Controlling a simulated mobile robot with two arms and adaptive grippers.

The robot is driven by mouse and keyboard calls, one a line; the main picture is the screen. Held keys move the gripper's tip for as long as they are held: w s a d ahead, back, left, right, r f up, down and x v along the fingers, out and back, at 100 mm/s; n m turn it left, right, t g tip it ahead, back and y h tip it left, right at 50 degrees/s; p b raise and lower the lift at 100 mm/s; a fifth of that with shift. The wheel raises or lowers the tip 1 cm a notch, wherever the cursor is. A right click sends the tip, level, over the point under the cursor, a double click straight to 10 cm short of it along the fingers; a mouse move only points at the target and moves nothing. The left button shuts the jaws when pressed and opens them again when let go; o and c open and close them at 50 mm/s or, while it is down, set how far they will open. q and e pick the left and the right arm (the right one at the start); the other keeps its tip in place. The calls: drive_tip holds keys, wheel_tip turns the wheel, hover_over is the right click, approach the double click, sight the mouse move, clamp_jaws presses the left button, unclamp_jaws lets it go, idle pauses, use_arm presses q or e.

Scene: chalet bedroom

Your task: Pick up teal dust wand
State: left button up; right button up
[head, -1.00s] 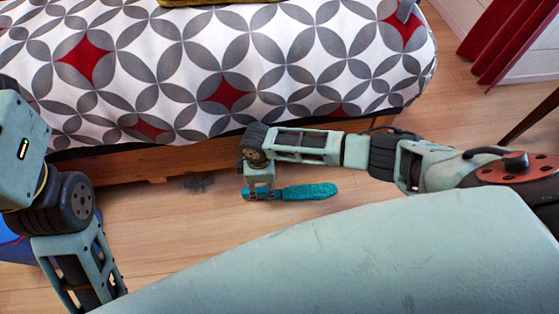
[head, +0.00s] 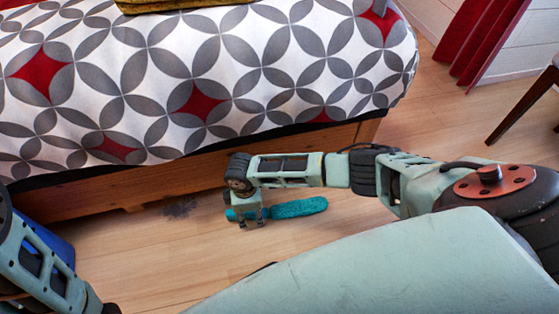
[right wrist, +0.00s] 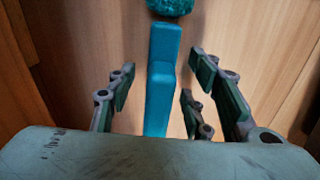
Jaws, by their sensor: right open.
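The teal dust wand (head: 298,207) lies on the wooden floor beside the bed, its fluffy head to the right and its handle to the left. My right gripper (head: 250,222) is over the handle, pointing down. In the right wrist view, the wand's smooth handle (right wrist: 161,85) runs between the open fingers of the right gripper (right wrist: 160,95), with a gap on each side. The fluffy head shows at the top edge there. My left arm shows at the lower left of the head view, but its gripper fingers are out of view.
The bed (head: 200,90) with a patterned cover and wooden frame (head: 100,195) stands just behind the wand. A dark smudge-like patch (head: 181,208) is on the floor left of the wand. A blue object (head: 60,245) is at the left. A chair (head: 525,95) stands at the right.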

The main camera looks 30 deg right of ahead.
drive_tip(key=shift+c, duration=0.2)
clamp_jaws()
idle(0.3)
drive_tip(key=shift+r, duration=0.1)
